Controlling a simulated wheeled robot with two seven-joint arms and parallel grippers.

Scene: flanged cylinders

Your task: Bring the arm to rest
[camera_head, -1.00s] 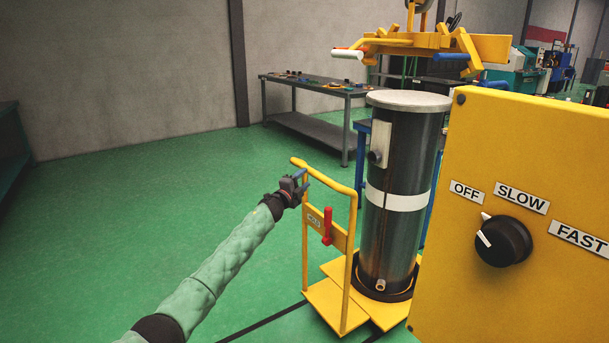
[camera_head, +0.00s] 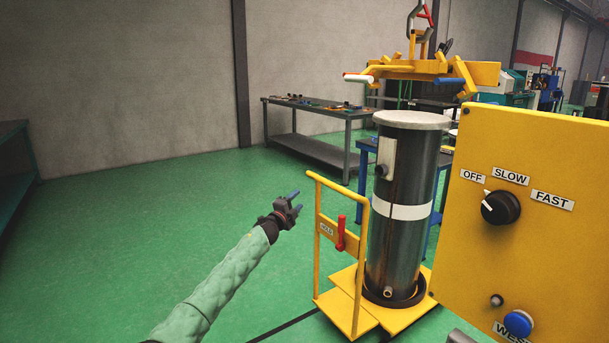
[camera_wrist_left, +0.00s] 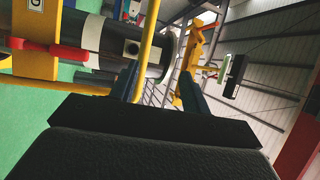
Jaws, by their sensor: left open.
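My left gripper (camera_head: 289,204) is open and empty, left of the yellow trolley's handle frame (camera_head: 316,235) in the head view, apart from it. My left arm in its green sleeve reaches in from the bottom. In the left wrist view the two fingers (camera_wrist_left: 157,88) stand apart, with the yellow handle bar (camera_wrist_left: 147,45) seen beyond them. The dark flanged cylinder (camera_head: 391,250), with a white band and a pale top flange, stands upright on the trolley. It also shows in the left wrist view (camera_wrist_left: 110,35). My right gripper is not in view.
A yellow lifting frame (camera_head: 425,70) hangs from a hook above the cylinder. A yellow control box (camera_head: 540,210) with a black knob and a blue button fills the right side. A grey workbench (camera_head: 310,150) stands behind. The green floor at left is clear.

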